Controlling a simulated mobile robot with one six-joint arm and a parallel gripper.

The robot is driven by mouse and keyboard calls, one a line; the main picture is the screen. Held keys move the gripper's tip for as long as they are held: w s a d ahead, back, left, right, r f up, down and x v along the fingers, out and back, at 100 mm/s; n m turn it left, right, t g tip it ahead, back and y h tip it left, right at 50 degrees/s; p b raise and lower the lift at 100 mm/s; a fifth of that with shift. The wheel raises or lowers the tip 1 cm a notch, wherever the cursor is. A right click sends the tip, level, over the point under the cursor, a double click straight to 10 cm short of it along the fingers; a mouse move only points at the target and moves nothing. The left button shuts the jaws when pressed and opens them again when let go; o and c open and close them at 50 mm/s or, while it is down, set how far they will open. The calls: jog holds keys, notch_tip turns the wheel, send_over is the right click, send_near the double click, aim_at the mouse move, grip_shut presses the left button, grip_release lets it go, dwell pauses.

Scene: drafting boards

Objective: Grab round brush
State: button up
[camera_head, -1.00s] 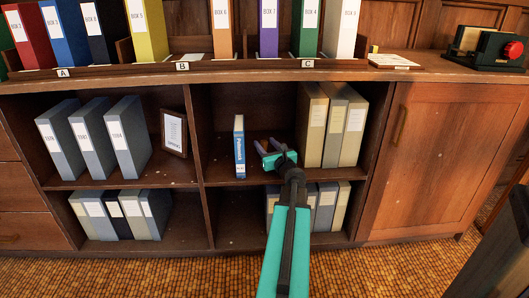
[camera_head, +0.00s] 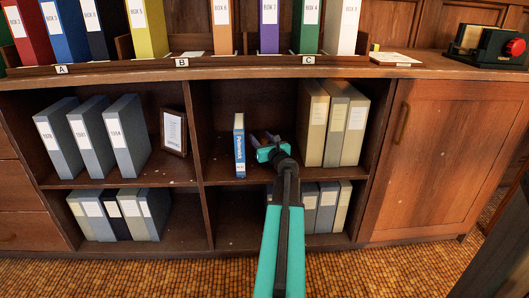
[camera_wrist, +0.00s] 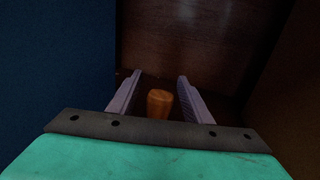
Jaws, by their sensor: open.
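The round brush (camera_wrist: 159,103) shows in the wrist view as an orange-brown wooden end. It lies between the two purple fingers of my gripper (camera_wrist: 157,95), with a gap to each finger. My gripper is open. In the head view my gripper (camera_head: 264,139) reaches into the upper middle shelf compartment, and I cannot make out the brush there, behind my gripper.
A blue book (camera_head: 239,146) stands upright just left of my gripper. Beige binders (camera_head: 311,130) stand close on the right. The shelf board (camera_head: 222,170) lies below, and the cabinet top (camera_head: 250,72) with several coloured box files is above.

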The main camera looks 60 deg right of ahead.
jog(key=shift+c, duration=0.4)
grip_shut()
jog(key=shift+r, duration=0.15)
notch_tip(320, 180, up, 10)
jog(key=p, duration=0.5)
jog(key=shift+p, duration=0.3)
dwell(0.5)
